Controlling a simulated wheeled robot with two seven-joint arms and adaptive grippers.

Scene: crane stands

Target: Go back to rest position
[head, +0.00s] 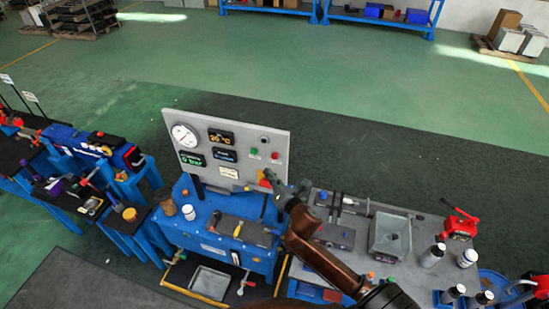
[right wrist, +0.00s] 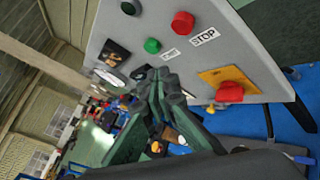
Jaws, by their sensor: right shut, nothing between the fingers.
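My right gripper (head: 277,183) is in front of the lower right part of the grey control panel (head: 240,136) in the head view. In the right wrist view its fingers (right wrist: 163,85) are together and empty, close to the panel face. I cannot tell whether they touch it. The right arm reaches up from the bottom of the head view. In the wrist view the panel carries a green button (right wrist: 152,46), a red button (right wrist: 183,24) with a STOP label (right wrist: 204,37), and a red knob on a yellow plate (right wrist: 228,92). My left gripper is not in view.
The panel stands on a blue bench (head: 225,252) with tools on it. To the right, a grey table (head: 325,266) holds a metal tray (head: 390,237), white jars and a red device (head: 459,222). Blue stands (head: 100,225) are at the left.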

